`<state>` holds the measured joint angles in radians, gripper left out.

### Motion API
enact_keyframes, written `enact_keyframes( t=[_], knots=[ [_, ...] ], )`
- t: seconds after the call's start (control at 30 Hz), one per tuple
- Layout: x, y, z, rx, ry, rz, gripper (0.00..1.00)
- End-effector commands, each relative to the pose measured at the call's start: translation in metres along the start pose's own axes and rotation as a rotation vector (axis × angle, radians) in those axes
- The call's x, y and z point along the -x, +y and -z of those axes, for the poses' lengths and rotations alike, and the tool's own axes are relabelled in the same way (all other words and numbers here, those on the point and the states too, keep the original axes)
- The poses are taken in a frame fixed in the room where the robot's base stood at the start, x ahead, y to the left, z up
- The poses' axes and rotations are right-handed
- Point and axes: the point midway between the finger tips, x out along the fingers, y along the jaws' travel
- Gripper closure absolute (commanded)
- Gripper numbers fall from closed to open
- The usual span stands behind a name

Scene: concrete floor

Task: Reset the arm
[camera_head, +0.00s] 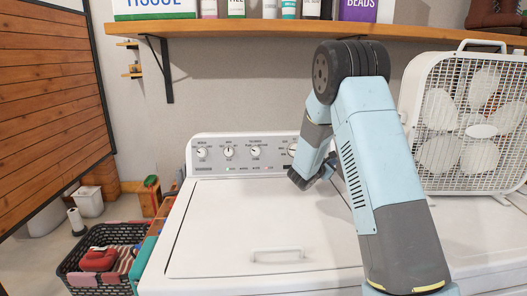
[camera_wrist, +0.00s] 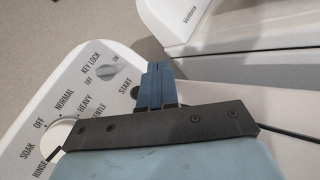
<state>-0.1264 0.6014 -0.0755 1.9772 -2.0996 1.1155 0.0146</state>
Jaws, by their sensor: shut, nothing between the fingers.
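My gripper (camera_wrist: 155,85) shows in the wrist view with its blue fingers together and nothing between them. It is over the right part of the washer's control panel (camera_wrist: 72,88), close to the key lock knob and the start marking. In the head view my light blue and grey arm reaches up, bends at a dark joint and comes down toward the panel. There the gripper (camera_head: 325,170) is small and partly hidden by my arm. Whether the fingers touch the panel, I cannot tell.
A white washer (camera_head: 220,232) with a closed lid lies below. A box fan (camera_head: 466,125) stands at the right. A wooden shelf (camera_head: 260,28) with boxes and bottles runs above my arm. A dark basket (camera_head: 105,245) is at the lower left. The space above the lid's left part is clear.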

Motion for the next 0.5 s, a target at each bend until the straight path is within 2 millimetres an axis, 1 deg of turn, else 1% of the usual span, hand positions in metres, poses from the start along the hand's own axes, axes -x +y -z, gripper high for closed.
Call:
enact_keyframes(
  t=[0.03, 0.2, 0.3, 0.37, 0.5],
  knots=[
    [0.004, -0.003, -0.018, -0.037, -0.007, 0.031, 1.0],
    [0.025, -0.029, -0.074, -0.187, -0.014, 0.177, 1.0],
    [0.041, -0.045, -0.104, -0.281, -0.014, 0.262, 1.0],
    [0.051, -0.056, -0.12, -0.338, -0.011, 0.312, 1.0],
    [0.078, -0.08, -0.152, -0.473, 0.001, 0.424, 1.0]
  ],
)
